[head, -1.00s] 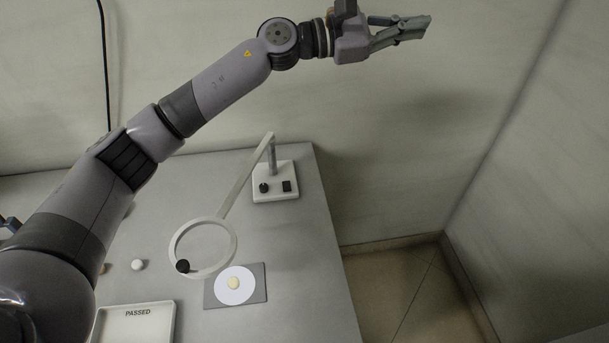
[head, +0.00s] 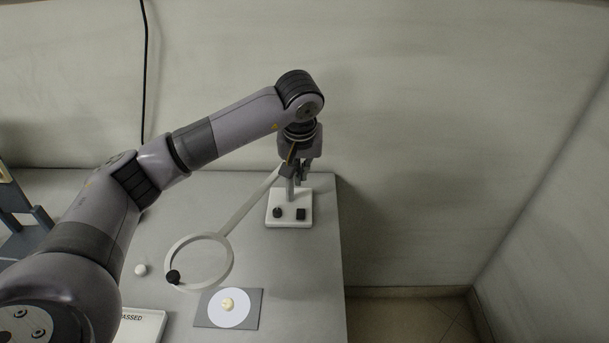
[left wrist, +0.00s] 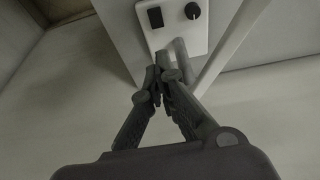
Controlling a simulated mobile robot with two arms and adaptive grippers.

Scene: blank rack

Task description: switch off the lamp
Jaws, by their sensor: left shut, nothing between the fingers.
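The lamp's white base (head: 289,221) stands near the far right corner of the grey table. It carries a round black knob (head: 277,212) and a black rocker switch (head: 301,214). An arm runs from its post to a ring-shaped head (head: 226,262) with a black knob on its rim. My left gripper (head: 297,182) points down above the base, beside the post, shut and empty. In the left wrist view its fingertips (left wrist: 159,72) meet in front of the base; the switch (left wrist: 155,17) and the knob (left wrist: 192,11) show beyond them. Contact with the post cannot be told. My right gripper is not in view.
A grey mat (head: 254,303) with a white disc and a small cream piece lies in front of the ring. A tray marked PASSED (head: 143,326) is partly hidden at the lower left. A white ball (head: 141,270) lies nearby. The wall is close behind the table.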

